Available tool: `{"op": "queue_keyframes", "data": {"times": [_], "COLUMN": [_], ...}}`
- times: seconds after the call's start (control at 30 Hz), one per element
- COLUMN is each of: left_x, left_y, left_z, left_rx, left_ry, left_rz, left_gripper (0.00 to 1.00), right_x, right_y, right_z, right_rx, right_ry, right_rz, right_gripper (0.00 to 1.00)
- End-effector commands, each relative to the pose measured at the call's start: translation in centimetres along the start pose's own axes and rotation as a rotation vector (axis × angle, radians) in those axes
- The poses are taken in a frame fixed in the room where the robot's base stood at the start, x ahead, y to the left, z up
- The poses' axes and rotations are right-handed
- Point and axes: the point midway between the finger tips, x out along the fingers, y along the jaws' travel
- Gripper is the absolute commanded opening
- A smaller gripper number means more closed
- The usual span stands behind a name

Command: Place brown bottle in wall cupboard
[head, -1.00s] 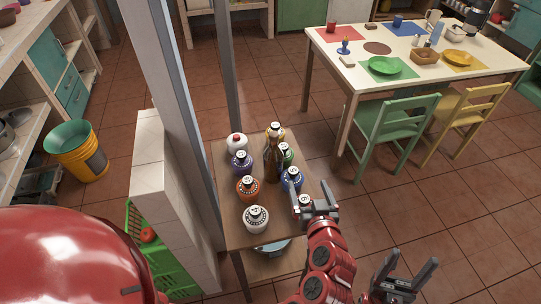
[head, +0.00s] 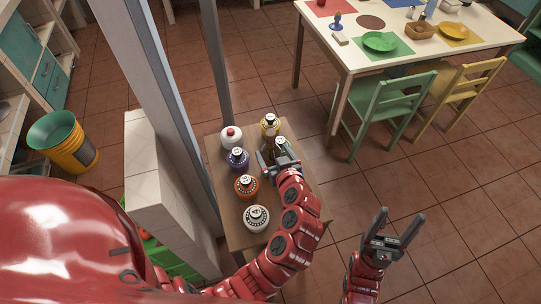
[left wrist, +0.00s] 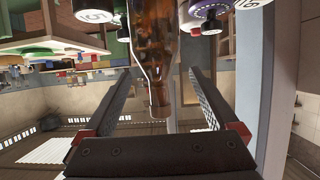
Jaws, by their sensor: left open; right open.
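The brown bottle (left wrist: 152,45) shows in the left wrist view, where the picture is upside down. Its neck reaches between the fingers of my left gripper (left wrist: 168,98), which is open and not closed on it. In the head view my left gripper (head: 278,160) is over the small wooden table and its hand and arm hide the bottle. My right gripper (head: 398,228) is open and empty, over the floor to the right of the table. I cannot make out a wall cupboard in these views.
A green jar (head: 283,146) is close by my left gripper. A post (head: 160,95) stands left.

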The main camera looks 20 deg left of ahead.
Motion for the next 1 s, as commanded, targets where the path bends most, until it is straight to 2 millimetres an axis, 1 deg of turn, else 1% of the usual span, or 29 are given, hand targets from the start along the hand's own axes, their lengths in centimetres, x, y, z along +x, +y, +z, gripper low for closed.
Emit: {"op": "queue_keyframes", "data": {"times": [0.03, 0.1, 0.27, 0.37, 0.53, 0.7, 0.8, 1.0], "left_x": [0.8, 1.5, 2.4, 3.1, 5.2, 7.0, 7.3, 7.4], "left_y": [-0.1, -0.1, 0.0, 0.0, 0.2, 0.3, 0.3, 0.3], "left_z": [-0.3, -0.2, -0.1, -0.2, -0.3, -0.1, 0.0, 0.1], "left_rx": [0.003, 0.002, 0.0, 0.005, 0.003, 0.003, 0.001, 0.001], "left_ry": [-0.001, -0.002, 0.0, -0.003, -0.003, 0.0, 0.0, 0.0], "left_rz": [-0.007, -0.006, -0.001, -0.006, -0.006, -0.003, -0.002, -0.001], "left_gripper": [0.93, 0.93, 0.93, 0.93, 0.93, 0.93, 0.93, 0.93], "right_x": [0.7, 0.9, 1.3, 2.2, 4.0, 4.5, 4.5, 4.5], "right_y": [0.0, 0.1, 0.1, 0.1, 0.2, 0.2, 0.2, 0.2], "right_z": [-0.1, -0.2, -0.2, -0.4, -0.7, -0.8, -0.8, -0.8], "right_rx": [0.0, 0.0, 0.0, 0.0, 0.0, 0.0, 0.0, 0.0], "right_ry": [0.0, 0.0, 0.0, 0.0, 0.0, 0.0, 0.0, 0.0], "right_rz": [0.0, 0.0, 0.0, 0.0, 0.0, 0.0, 0.0, 0.0], "right_gripper": [0.66, 0.66, 0.66, 0.66, 0.66, 0.66, 0.66, 0.66]}}
